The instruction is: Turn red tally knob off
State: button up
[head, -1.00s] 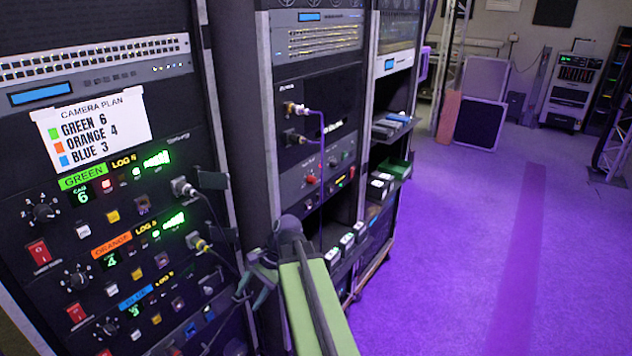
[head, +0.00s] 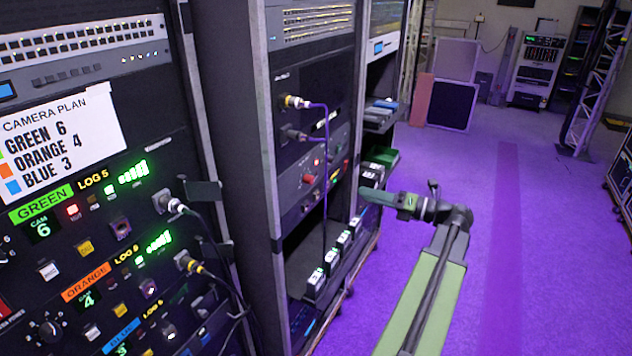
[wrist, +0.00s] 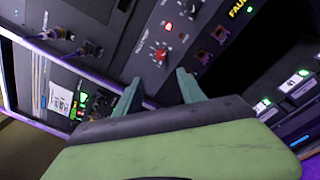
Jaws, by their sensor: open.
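A red knob (head: 309,179) sits on a dark panel in the middle rack, with a lit red light just above it. In the wrist view, the red knob (wrist: 160,54) is beyond my fingertips, with a small red light nearby. Which way it is turned is too small to tell. My gripper (head: 370,185) is in front of the rack, to the right of the knob in the head view. In the wrist view, my gripper (wrist: 158,88) has its two green fingers apart with nothing between them. It does not touch the knob.
Small lit units (head: 331,260) stand on a shelf below. The left rack carries a camera plan sheet (head: 62,140) and cables sticking out. The purple floor (head: 540,260) to the right is clear.

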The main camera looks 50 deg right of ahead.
aim_at(313, 181)
jog(key=x, duration=1.6)
jog(key=shift+w+f, duration=0.1)
jog(key=shift+w, duration=0.1)
grip_shut()
jog(key=shift+a, duration=0.15)
